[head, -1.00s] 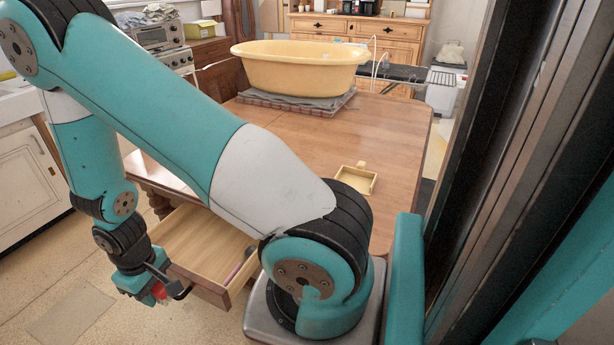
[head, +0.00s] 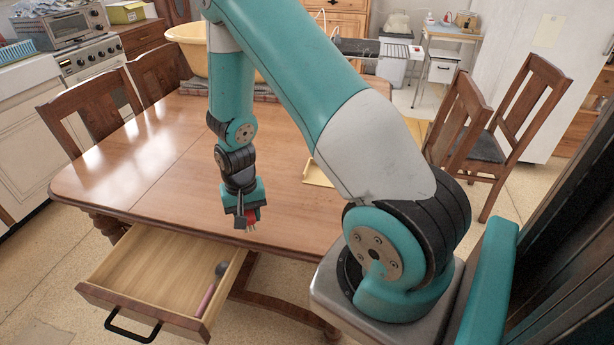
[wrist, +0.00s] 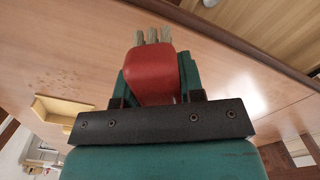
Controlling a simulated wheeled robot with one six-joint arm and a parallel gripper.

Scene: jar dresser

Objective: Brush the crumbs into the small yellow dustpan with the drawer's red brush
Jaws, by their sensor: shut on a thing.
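My gripper (head: 247,222) hangs above the table near its front edge, shut on the red brush (head: 253,214). In the wrist view the red brush (wrist: 152,76) sits between the fingers with its pale bristles pointing away from the gripper. The yellow dustpan (head: 316,175) lies on the tabletop right of my gripper, partly hidden by my arm. The wrist view shows the dustpan (wrist: 70,112) at left. Faint brown crumbs (wrist: 62,78) lie on the wood near the dustpan there; I cannot make them out in the head view.
The wooden table (head: 150,165) is largely clear. Its drawer (head: 155,280) stands open at the front, holding a pink-handled tool (head: 208,296) with a dark head. A yellow tub (head: 190,45) stands at the back. Chairs (head: 525,110) stand right and left of the table.

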